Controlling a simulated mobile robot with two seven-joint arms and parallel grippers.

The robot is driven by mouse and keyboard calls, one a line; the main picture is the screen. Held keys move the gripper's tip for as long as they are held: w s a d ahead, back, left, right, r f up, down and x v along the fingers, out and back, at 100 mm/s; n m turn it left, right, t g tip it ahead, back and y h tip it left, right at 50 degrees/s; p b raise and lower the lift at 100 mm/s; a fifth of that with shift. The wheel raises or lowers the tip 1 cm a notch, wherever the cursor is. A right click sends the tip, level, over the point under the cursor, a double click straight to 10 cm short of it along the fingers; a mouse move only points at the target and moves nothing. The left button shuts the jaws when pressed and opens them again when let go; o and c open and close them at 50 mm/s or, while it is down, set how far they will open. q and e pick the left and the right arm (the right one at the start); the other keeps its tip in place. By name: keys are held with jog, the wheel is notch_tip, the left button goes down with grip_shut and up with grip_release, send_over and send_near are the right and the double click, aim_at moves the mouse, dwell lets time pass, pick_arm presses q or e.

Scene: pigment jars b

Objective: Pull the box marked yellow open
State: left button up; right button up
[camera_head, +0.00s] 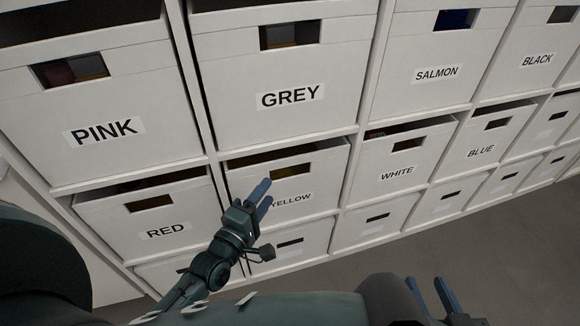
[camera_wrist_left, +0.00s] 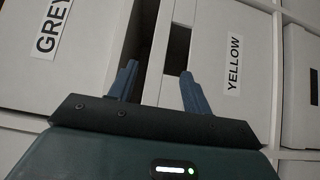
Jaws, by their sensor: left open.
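The box marked yellow (camera_head: 325,170) sits in its shelf opening under the grey box, its front about level with its neighbours. Its front has a dark handle slot (camera_head: 290,170) and a YELLOW label, partly covered by my gripper. My left gripper (camera_head: 263,196) is open and empty in front of this box. In the left wrist view its fingers (camera_wrist_left: 159,75) lie either side of the strip between the box's top opening and the slot (camera_wrist_left: 178,50). I cannot tell whether they touch it. My right gripper (camera_head: 434,296) is open at the bottom right, away from the boxes.
The grey box (camera_head: 280,70) is above, the red box (camera_head: 155,215) to the left and the white box (camera_head: 400,165) to the right. White shelf dividers (camera_head: 343,190) separate them. Bare grey floor (camera_head: 480,245) lies at the lower right.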

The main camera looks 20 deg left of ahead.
aim_at(289, 163)
pick_arm(q)
jog(key=w+d, duration=0.1)
jog(key=w, duration=0.3)
jog(key=w+b, duration=0.1)
jog(key=w, duration=0.3)
jog(key=w+d+b, duration=0.1)
jog(key=w, duration=0.3)
jog(key=shift+w+d, duration=0.15)
jog(key=shift+d, duration=0.15)
pick_arm(e)
jog(key=shift+w+a+f+n+g, duration=0.1)
jog(key=shift+a+f+n+g, duration=0.1)
jog(key=shift+f, duration=0.4)
jog(key=shift+w+a+f+n+g, duration=0.1)
jog(key=shift+a+f+n, duration=0.1)
jog(key=shift+f, duration=0.4)
pick_arm(q)
grip_shut()
pick_arm(e)
jog(key=shift+r, duration=0.1)
